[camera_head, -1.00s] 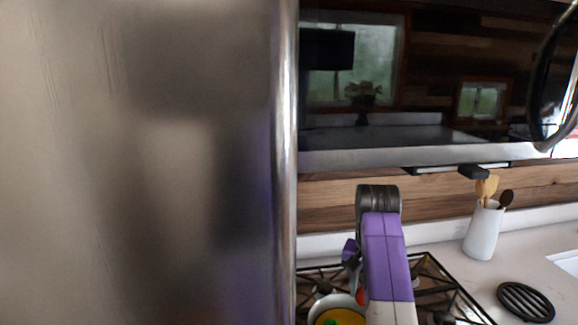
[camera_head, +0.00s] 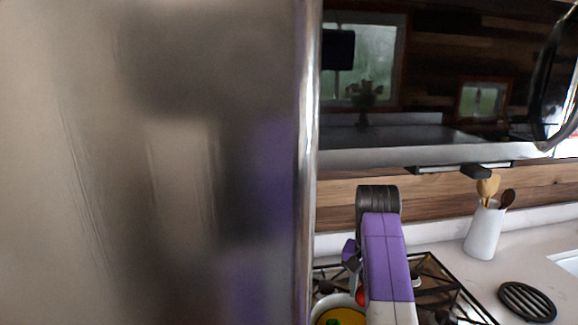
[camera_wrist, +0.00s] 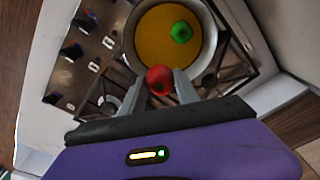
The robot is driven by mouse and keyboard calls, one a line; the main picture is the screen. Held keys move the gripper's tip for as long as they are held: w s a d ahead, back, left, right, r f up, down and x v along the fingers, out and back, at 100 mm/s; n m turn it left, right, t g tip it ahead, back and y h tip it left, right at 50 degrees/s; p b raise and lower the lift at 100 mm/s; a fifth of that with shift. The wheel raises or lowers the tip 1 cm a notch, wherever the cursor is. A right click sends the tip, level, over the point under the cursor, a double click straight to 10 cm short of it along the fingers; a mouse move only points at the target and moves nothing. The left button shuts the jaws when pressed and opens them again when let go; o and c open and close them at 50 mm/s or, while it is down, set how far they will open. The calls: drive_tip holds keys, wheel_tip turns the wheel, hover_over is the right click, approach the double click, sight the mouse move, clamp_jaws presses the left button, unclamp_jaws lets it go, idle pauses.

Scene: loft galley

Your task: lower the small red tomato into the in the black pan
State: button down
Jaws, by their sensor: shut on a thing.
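The small red tomato (camera_wrist: 160,80) is held between the two grey fingers of my gripper (camera_wrist: 158,84) in the wrist view. A bit of it shows beside my arm in the head view (camera_head: 360,297). Beyond it, a round pan (camera_wrist: 213,45) with a pale rim and yellow-orange inside sits on the stove. A green item (camera_wrist: 181,32) lies in this pan. The tomato appears at the pan's near rim in the wrist view; its height above the rim cannot be told. The pan's edge also shows in the head view (camera_head: 318,306). No plainly black pan is seen.
A large steel appliance side (camera_head: 170,160) fills the head view's left. Stove grates (camera_head: 440,290) surround the pan. A white utensil crock (camera_head: 484,230) and black round trivet (camera_head: 526,301) stand right on the counter. A dark glossy appliance (camera_head: 430,80) hangs above.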

drive_tip(key=shift+f+b, duration=0.85)
drive_tip(key=shift+f, duration=2)
drive_tip(key=shift+f+b, duration=0.95)
drive_tip(key=shift+f, duration=1.55)
idle(0.4)
drive_tip(key=c, duration=0.8)
unclamp_jaws()
